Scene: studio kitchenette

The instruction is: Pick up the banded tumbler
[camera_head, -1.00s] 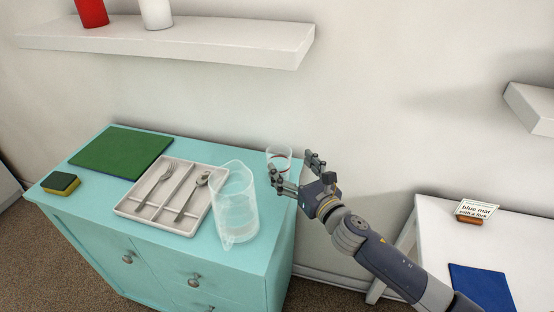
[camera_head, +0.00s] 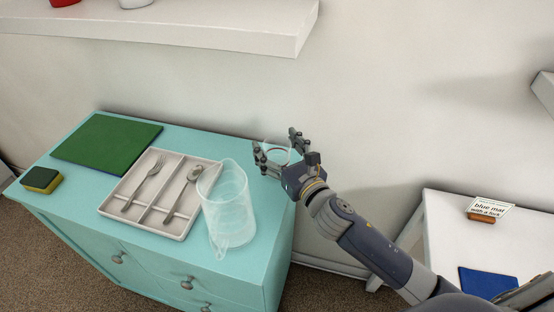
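The fingers are spread about as wide as before, and I see no clear squeeze on the glass. The tumbler's lower part is partly hidden by the fingers and palm. Whether it touches the cabinet top is hard to see. My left gripper is not in view.
A clear pitcher (camera_head: 228,207) stands left of and in front of the tumbler. A cutlery tray (camera_head: 130,208), green mat (camera_head: 107,143) and sponge (camera_head: 41,180) lie further left on the turquoise cabinet (camera_head: 85,205). A white shelf (camera_head: 200,28) hangs above. A white table (camera_head: 440,235) stands right.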

